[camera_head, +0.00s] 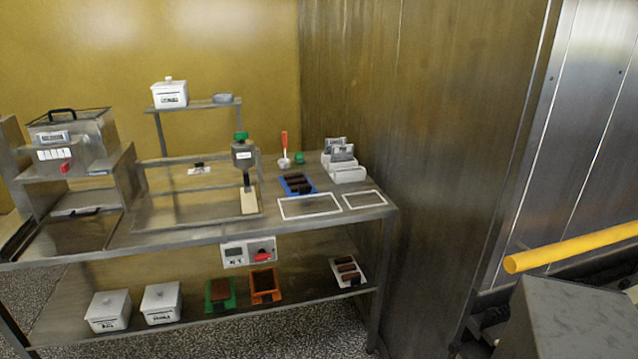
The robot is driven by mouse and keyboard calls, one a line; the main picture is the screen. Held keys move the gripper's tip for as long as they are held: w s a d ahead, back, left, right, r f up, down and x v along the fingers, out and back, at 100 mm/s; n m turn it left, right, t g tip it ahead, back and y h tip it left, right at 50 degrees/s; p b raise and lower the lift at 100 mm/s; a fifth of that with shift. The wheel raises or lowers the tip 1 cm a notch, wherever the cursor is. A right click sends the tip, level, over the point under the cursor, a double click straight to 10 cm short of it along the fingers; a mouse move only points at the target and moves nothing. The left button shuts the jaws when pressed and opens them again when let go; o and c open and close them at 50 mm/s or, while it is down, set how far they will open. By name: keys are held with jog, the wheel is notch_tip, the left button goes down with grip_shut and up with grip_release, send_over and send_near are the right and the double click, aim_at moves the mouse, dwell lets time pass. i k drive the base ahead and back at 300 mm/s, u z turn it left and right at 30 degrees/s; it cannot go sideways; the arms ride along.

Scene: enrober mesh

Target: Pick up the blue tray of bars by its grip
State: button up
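The blue tray (284,184) lies on the steel bench top, right of the middle of the bench. Dark brown bars (296,181) lie on it. A small dark part shows at its near right side, but it is too small to tell whether this is the grip. My gripper is not in view.
White outlined rectangles (310,207) lie in front of the tray. A white holder (347,172) stands to its right, and a red-handled tool (284,148) and green-topped device (242,153) stand nearby. The lower shelf holds green (232,303), orange (255,299) and white (336,267) trays. A yellow bar (575,247) crosses at right.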

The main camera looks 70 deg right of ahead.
aim_at(296, 185)
jog(key=z, duration=0.85)
jog(key=i, duration=0.45)
jog(key=u, duration=0.1)
jog(key=k, duration=0.6)
jog(key=u, duration=0.15)
jog(key=i, duration=0.6)
jog(key=z, duration=0.1)
